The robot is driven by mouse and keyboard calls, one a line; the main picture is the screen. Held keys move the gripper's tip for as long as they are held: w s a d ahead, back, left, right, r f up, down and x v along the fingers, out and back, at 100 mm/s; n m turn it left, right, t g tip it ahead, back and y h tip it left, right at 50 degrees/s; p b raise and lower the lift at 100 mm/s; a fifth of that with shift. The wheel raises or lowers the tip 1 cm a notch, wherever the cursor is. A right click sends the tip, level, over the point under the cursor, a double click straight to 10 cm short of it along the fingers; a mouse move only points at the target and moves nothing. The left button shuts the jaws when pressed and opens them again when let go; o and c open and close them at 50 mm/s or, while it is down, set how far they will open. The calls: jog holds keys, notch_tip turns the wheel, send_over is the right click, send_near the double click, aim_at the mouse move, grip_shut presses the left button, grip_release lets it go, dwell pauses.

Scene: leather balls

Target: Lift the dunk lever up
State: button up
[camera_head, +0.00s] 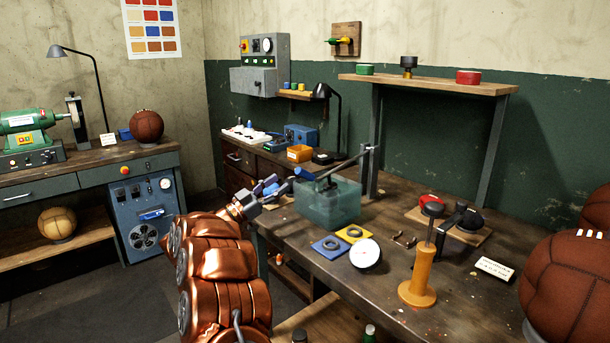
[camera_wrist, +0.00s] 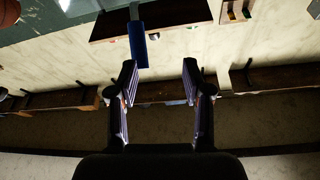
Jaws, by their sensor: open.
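The dunk lever is a dark bar with a blue handle (camera_head: 305,174), reaching left from a post at the translucent teal tank (camera_head: 330,207). The lever slopes down toward its handle, above the tank. In the wrist view the blue handle (camera_wrist: 138,46) lies just beyond the left fingertip, off the centre of the gap. My gripper (camera_head: 277,187) is open and empty, just left of the handle in the head view; its two fingers also show in the wrist view (camera_wrist: 160,72). I see no clear grip on the handle. The tank's inside is only dimly visible.
Blue and yellow pads with rings (camera_head: 328,246), a white dial (camera_head: 365,254) and an orange stand (camera_head: 418,275) are on the workbench right of my arm. An orange box (camera_head: 300,153) and a lamp (camera_head: 335,110) stand behind the lever. A large brown ball (camera_head: 565,285) is at the right.

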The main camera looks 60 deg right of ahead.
aim_at(305, 174)
jog(key=shift+s+d+r+m+g, duration=0.2)
jog(key=shift+s+d+r+g, duration=0.2)
jog(key=shift+s+d, duration=0.65)
jog(key=shift+s+d+r+m+g, duration=0.2)
jog(key=shift+s+d+r+g, duration=0.25)
jog(key=shift+s+d, duration=0.55)
jog(key=shift+s+d+r+m+g, duration=0.25)
jog(key=shift+s+d+r, duration=0.25)
jog(key=shift+s+d, duration=0.5)
jog(key=shift+w+d, duration=0.2)
grip_shut()
